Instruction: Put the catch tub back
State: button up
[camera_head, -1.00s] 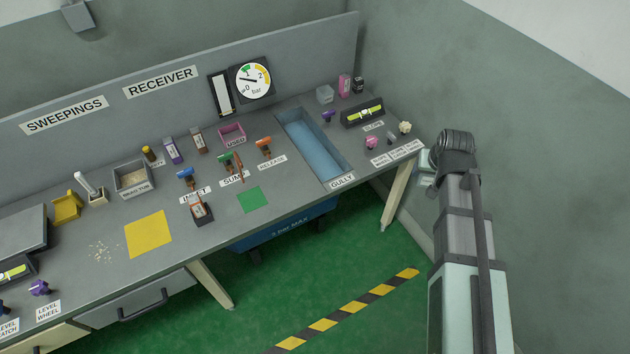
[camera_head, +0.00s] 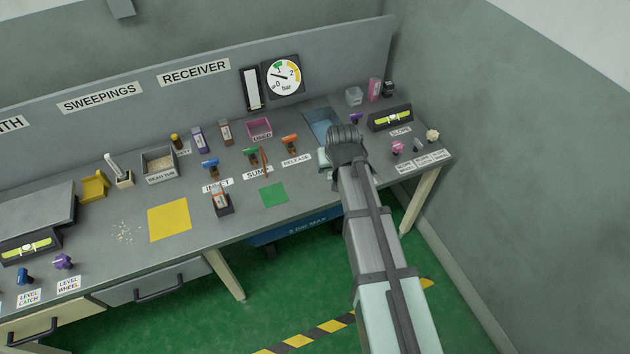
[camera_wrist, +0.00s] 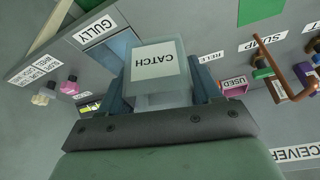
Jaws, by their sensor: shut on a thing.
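The catch tub (camera_wrist: 156,60) is a small pale translucent tub with a white label reading CATCH, which appears upside down in the wrist view. My gripper (camera_wrist: 160,92) is shut on it, with one blue-grey finger on each side. In the head view my gripper (camera_head: 326,158) is over the bench's right part, at the front of the blue gully (camera_head: 320,122). My arm hides much of the gully there, and the tub is mostly hidden behind the wrist. I cannot tell the tub's exact height above the bench.
A green square (camera_head: 273,195) and a yellow square (camera_head: 169,220) lie left of my arm. Several coloured handles stand near the INLET, SUMP and RELEASE labels. A pink USED bin (camera_head: 260,128) and the grey head tub (camera_head: 159,166) stand behind. A slope level (camera_head: 390,117) and small knobs are at right.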

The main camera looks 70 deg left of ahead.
aim_at(313, 178)
jog(key=shift+s+a+f+n+g, duration=0.6)
jog(key=shift+s+a+n, duration=0.75)
jog(key=shift+a, duration=2.2)
jog(key=shift+w+f, duration=0.1)
jog(key=shift+f, duration=4.65)
jog(key=shift+f, duration=0.15)
jog(key=o, duration=1.2)
jog(key=shift+c, duration=0.2)
jog(key=v, duration=1.2)
jog(key=shift+w+d, duration=0.1)
jog(key=shift+d, duration=0.05)
